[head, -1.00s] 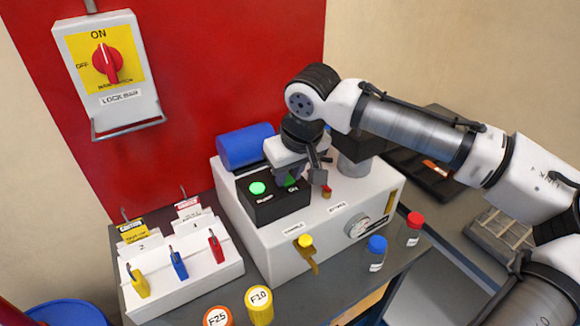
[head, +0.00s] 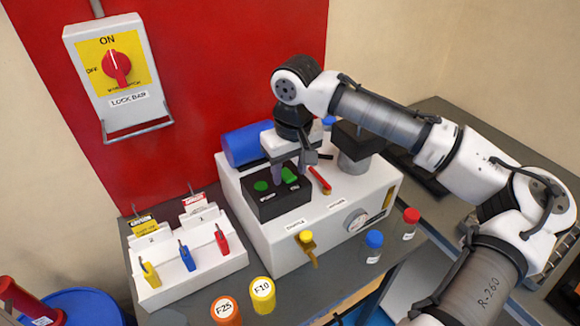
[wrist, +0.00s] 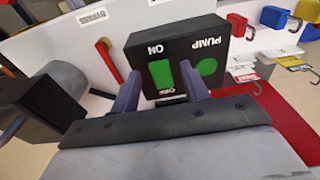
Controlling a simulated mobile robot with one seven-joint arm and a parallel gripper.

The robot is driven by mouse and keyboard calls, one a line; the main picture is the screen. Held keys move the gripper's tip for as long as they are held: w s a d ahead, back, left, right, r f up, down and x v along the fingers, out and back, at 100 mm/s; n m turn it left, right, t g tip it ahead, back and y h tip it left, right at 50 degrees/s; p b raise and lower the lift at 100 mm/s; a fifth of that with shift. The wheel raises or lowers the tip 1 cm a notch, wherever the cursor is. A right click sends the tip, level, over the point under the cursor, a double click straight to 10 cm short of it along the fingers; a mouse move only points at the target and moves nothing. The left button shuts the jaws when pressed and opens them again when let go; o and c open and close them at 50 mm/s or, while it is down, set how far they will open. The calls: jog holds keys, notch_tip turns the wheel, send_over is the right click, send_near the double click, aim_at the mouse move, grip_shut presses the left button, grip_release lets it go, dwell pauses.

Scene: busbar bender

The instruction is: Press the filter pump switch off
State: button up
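The black pump box (head: 279,205) sits on top of the white filter unit (head: 262,232). It carries a green rocker switch (head: 290,175) and a round green lamp (head: 261,186), which looks dark. In the wrist view the rocker (wrist: 161,74) lies between the words ON and OFF, with the lamp (wrist: 207,66) beside it under PUMP. My gripper (head: 290,172) is over the box, pointing down. In the wrist view my gripper (wrist: 160,72) has its fingers apart, one on each side of the rocker, with nothing between them. I cannot tell whether they touch the box.
A red-handled lever (head: 320,179) and a dark-topped cylinder (head: 355,155) stand close to the gripper's right. A blue cylinder (head: 246,145) is behind the box. A white padlock rack (head: 190,265) stands at left. Capped bottles (head: 262,294) line the bench front.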

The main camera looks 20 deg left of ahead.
notch_tip(320, 180, up, 14)
jog(key=d+b, duration=0.1)
jog(key=b, duration=0.1)
jog(key=shift+s+f+b, duration=0.15)
jog(key=shift+s+b, duration=0.25)
jog(key=shift+s, duration=0.05)
jog(key=shift+f, duration=0.1)
dwell(0.3)
